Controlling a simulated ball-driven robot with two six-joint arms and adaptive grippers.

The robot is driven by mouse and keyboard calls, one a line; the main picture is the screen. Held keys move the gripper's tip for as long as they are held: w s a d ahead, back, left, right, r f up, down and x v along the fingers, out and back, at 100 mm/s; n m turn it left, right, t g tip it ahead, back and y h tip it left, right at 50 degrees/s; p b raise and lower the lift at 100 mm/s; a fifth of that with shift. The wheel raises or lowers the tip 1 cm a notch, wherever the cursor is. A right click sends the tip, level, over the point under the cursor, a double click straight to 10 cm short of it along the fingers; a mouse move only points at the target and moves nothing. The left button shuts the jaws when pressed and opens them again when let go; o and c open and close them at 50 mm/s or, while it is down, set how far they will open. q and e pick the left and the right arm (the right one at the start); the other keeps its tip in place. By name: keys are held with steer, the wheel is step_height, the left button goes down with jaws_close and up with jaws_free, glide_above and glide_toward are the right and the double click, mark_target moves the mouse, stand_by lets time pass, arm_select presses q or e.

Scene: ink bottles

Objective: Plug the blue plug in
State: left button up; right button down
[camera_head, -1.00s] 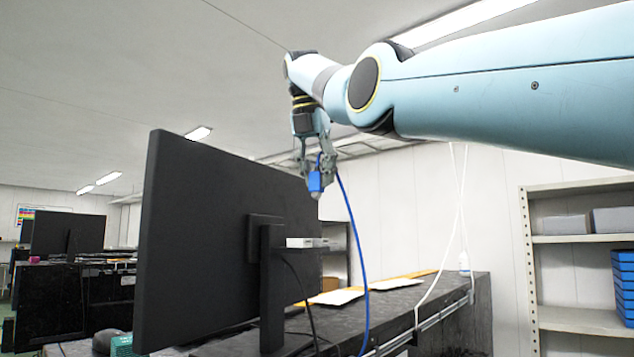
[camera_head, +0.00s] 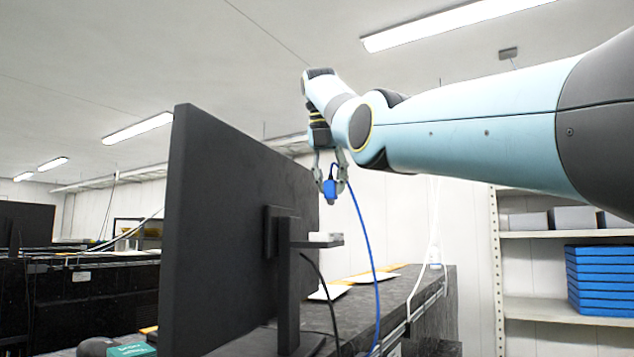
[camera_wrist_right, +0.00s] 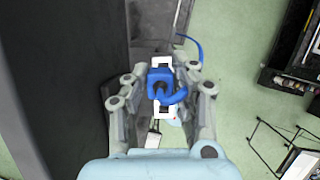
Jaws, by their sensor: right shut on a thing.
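The blue plug (camera_head: 330,188) hangs below my right gripper (camera_head: 331,178), which is shut on it in the air. In the right wrist view the blue plug (camera_wrist_right: 160,83) sits between the two fingers of the right gripper (camera_wrist_right: 163,95). Its blue cable (camera_head: 370,250) curves from the gripper down to the desk's edge. A small white box (camera_head: 325,237) is on a ledge behind the monitor, below the plug and apart from it. In the wrist view a white frame-like piece shows around the plug; I cannot tell what it is. My left gripper is out of view.
A large black monitor (camera_head: 225,220) stands close to the left of the plug. A dark desk (camera_head: 425,300) holds papers (camera_head: 330,291), with a white cable (camera_head: 416,290) at its edge. A shelf (camera_head: 540,310) with blue trays (camera_head: 598,280) stands at the right.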

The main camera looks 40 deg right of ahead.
mark_target(335, 199)
steer(key=f, duration=0.1)
steer(key=f+b, duration=0.1)
steer(key=f, duration=0.1)
steer(key=shift+s+d+f, duration=0.25)
steer(key=shift+s, duration=0.05)
steer(key=shift+w+f+b, duration=0.1)
steer(key=shift+f+b, duration=0.25)
steer(key=shift+b, duration=0.15)
steer(key=shift+w+a+f, duration=0.1)
steer(key=shift+a+f, duration=0.05)
steer(key=shift+f, duration=0.15)
steer(key=shift+f+b, duration=0.15)
steer(key=shift+b, duration=0.2)
steer(key=shift+f, duration=0.1)
arm_select(q)
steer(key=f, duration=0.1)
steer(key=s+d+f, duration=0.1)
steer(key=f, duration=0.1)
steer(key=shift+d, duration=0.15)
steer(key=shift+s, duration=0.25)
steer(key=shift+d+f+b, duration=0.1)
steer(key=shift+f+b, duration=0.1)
steer(key=shift+b, duration=0.1)
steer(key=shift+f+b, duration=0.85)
arm_select(e)
steer(key=shift+f, duration=0.85)
